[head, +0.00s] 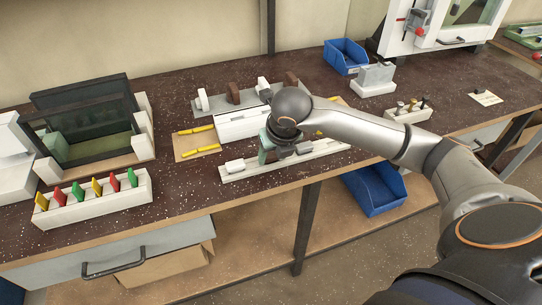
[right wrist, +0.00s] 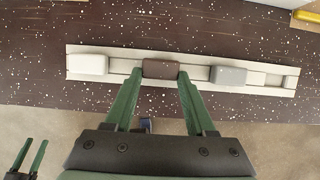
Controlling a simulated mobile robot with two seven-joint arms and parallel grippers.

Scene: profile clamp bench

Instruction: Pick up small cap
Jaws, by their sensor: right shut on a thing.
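A long pale tray (head: 250,169) lies near the bench's front edge with a row of block-like caps. In the right wrist view it holds a white cap (right wrist: 88,64) at left, a brown cap (right wrist: 160,69) in the middle and a grey cap (right wrist: 228,75) to the right. My right gripper (right wrist: 157,74) is shut on the brown cap, which still sits at the tray. In the head view my right gripper (head: 275,155) hides the brown cap. My left gripper (right wrist: 30,155) shows at the lower left of the wrist view, its fingers apart and empty.
Behind the tray stand a white box (head: 242,124) and a rack with brown and white pieces (head: 233,93). Yellow strips (head: 196,130) lie to the left. A white holder (head: 100,202) with coloured tabs is at front left. A blue bin (head: 345,56) stands at the back.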

